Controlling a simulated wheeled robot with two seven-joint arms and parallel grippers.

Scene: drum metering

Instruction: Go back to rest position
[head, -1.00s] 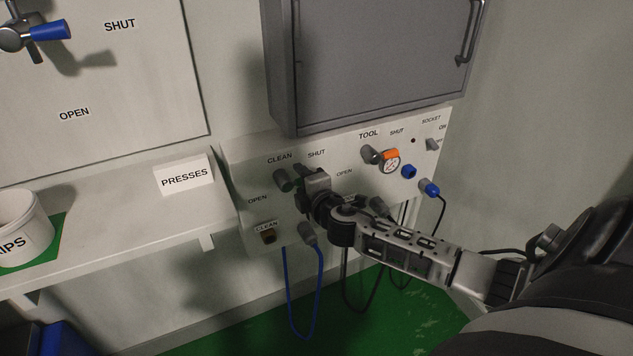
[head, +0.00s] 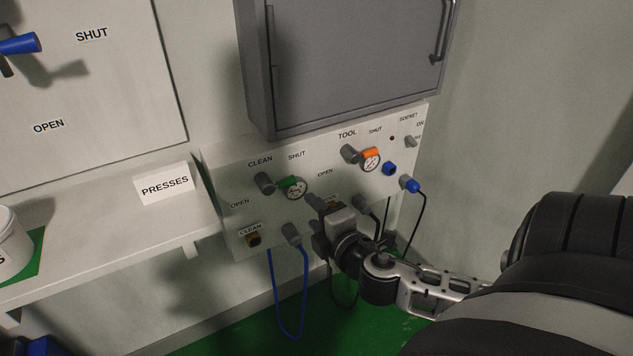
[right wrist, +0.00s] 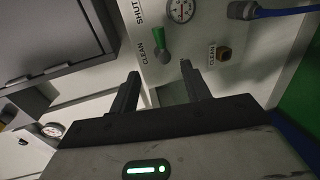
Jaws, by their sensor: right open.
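My right gripper (head: 318,222) is in front of the lower middle of the white panel (head: 225,170). It is open and holds nothing. In the right wrist view its two fingers (right wrist: 160,88) stand apart, with the panel beyond them. The valve with the green handle (head: 288,183) sits between the CLEAN and SHUT labels, beside a gauge (head: 297,188); its green handle also shows in the right wrist view (right wrist: 154,40). The gripper is clear of this handle. My left gripper is not in view.
A grey cabinet (head: 350,60) hangs above the panel. The TOOL valve has an orange handle (head: 371,152). A blue hose (head: 303,300) and black cables hang below the panel.

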